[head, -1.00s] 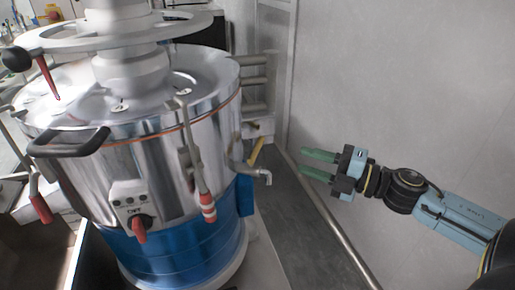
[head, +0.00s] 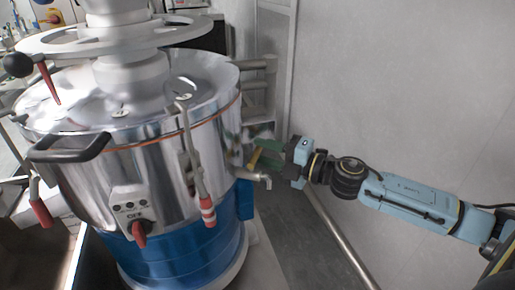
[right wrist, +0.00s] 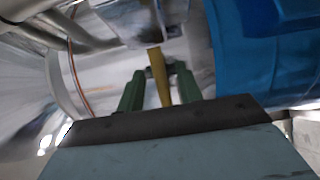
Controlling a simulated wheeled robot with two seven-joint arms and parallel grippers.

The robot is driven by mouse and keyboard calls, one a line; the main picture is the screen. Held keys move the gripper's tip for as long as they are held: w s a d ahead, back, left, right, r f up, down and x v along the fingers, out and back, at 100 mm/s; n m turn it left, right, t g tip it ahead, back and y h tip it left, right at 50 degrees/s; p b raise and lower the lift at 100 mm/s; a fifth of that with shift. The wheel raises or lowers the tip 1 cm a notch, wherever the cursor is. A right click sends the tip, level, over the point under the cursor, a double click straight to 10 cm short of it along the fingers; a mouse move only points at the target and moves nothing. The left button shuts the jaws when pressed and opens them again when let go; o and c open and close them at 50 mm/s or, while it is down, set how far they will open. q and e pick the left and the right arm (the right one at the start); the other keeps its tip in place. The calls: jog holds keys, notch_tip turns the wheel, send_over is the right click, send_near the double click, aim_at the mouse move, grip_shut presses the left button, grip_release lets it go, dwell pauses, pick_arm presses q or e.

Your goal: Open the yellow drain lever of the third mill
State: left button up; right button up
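The mill is a large shiny steel drum (head: 110,170) on a blue base (head: 180,255), at the left of the head view. Its yellow drain lever (head: 254,160) shows at the drum's right side, above a small steel spout (head: 262,180). My right gripper (head: 262,156) is at the lever, its green fingers partly hidden against the drum. In the right wrist view the yellow lever (right wrist: 160,78) stands between the two green fingers of the right gripper (right wrist: 158,85), with gaps visible on both sides. The fingers look open around it. My left gripper is not in view.
A red-tipped clamp handle (head: 207,208) hangs on the drum's front. A black handle (head: 68,147) and a red switch (head: 139,230) are further left. A grey wall (head: 410,90) and a metal rail (head: 340,240) lie to the right.

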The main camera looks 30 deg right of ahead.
jog(key=shift+x, duration=1)
jog(key=shift+c, duration=0.4)
grip_shut()
